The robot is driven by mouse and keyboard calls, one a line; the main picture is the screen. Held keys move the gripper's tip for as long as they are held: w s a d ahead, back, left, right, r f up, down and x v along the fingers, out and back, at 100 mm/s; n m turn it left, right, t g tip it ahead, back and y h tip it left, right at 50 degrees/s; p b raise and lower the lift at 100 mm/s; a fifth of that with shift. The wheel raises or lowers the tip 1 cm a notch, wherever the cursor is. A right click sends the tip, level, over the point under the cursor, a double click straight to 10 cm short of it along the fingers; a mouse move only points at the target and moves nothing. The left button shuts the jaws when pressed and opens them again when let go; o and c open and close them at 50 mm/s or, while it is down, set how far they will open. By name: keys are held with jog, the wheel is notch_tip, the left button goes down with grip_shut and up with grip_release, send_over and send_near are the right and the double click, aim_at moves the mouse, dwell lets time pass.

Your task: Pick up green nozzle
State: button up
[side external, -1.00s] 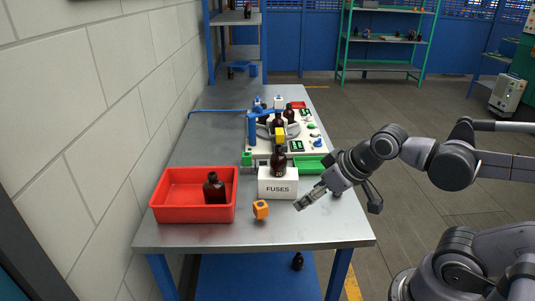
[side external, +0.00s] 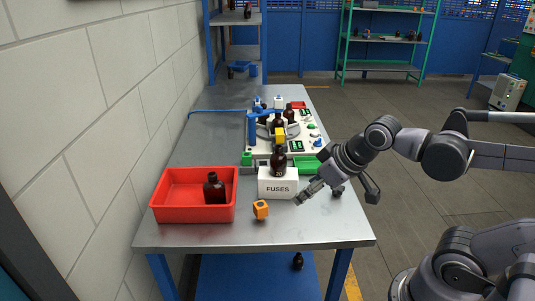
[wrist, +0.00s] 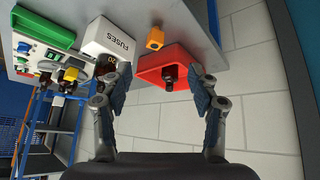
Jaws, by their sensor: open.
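I cannot make out a nozzle shape for certain. A small green block-like part (side external: 246,159) stands at the near left corner of the bench machine in the side external view and may be the green nozzle. My gripper (side external: 302,198) is right of the white FUSES box (side external: 278,188), above the table, well apart from that green part. In the wrist view my gripper (wrist: 160,76) has its fingers spread, with nothing held between them. The wrist view shows a green tray (wrist: 45,25) at upper left.
A brown bottle (side external: 278,162) stands at the FUSES box. A red bin (side external: 170,215) holds another brown bottle (side external: 213,189). An orange block (side external: 260,209) sits near the table's front. A white wall borders the left. The table's front right (side external: 310,230) is clear.

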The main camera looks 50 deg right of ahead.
jog(key=w+d+r+n, duration=0.2)
jog(key=w+r+n, duration=0.35)
jog(key=w, duration=0.35)
jog(key=n+g+h, duration=0.3)
jog(key=n+g, duration=0.1)
jog(key=n, duration=1.7)
send_over(247, 155)
jog(key=s+a, duration=0.3)
notch_tip(247, 155, down, 12)
jog(key=r, duration=0.1)
jog(key=shift+m, duration=0.25)
jog(key=x, duration=1.1)
jog(key=shift+w+d+f, duration=0.1)
jog(key=shift+w+d, duration=0.05)
jog(key=shift+w, duration=0.15)
jog(key=c, duration=1.1)
